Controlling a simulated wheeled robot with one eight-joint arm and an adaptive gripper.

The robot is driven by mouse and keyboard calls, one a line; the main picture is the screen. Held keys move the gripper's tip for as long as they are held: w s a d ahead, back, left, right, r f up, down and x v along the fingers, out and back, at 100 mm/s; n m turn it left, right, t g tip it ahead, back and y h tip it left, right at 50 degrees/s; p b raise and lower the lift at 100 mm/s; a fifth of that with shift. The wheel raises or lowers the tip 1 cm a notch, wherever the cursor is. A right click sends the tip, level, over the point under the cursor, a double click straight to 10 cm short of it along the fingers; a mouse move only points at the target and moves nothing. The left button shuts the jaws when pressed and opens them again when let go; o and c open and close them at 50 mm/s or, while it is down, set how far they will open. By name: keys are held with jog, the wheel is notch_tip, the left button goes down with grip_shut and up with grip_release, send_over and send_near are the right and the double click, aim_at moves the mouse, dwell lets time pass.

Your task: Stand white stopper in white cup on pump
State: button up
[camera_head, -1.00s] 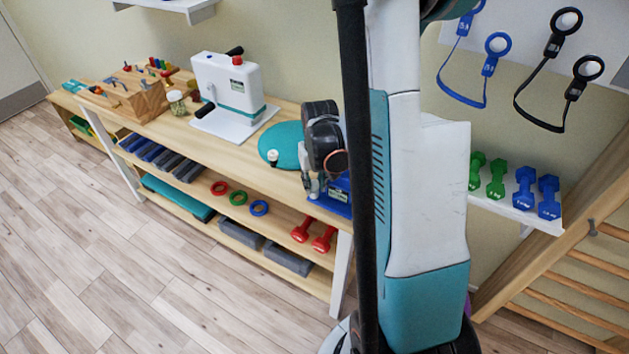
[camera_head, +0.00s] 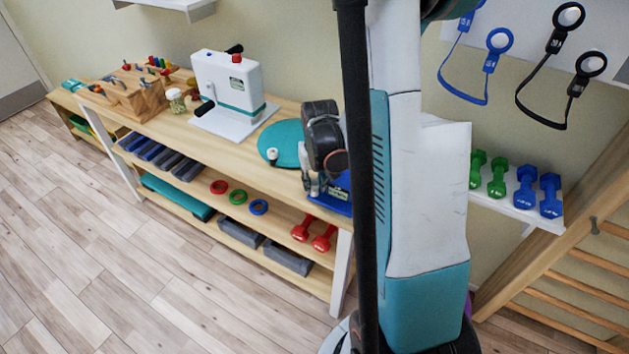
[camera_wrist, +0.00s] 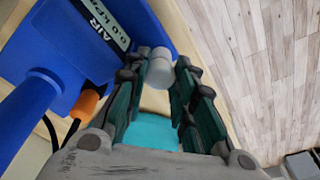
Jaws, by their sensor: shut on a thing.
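My gripper (camera_wrist: 167,78) is shut on a small pale cylinder, which I take to be the white stopper (camera_wrist: 158,72), held at its fingertips beside the blue pump (camera_wrist: 60,50). The pump has an "AIR" label and an orange fitting. A second pale round part touches the far end of the cylinder; I cannot tell whether it is the white cup or part of the stopper. In the head view my gripper (camera_head: 314,186) points down at the pump (camera_head: 341,200) on the bench's right end. My arm hides much of the pump.
A teal disc (camera_head: 281,140) lies left of the gripper, with a small white-topped piece (camera_head: 272,154) near its front edge. A white machine (camera_head: 226,85), a jar (camera_head: 176,101) and a wooden block (camera_head: 137,98) stand further left. Red dumbbells (camera_head: 311,233) lie on the shelf below.

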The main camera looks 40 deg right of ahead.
jog(key=o, duration=1)
jog(key=shift+c, duration=0.2)
jog(key=shift+o, duration=0.2)
jog(key=shift+r+p, duration=2.4)
jog(key=shift+r, duration=1.1)
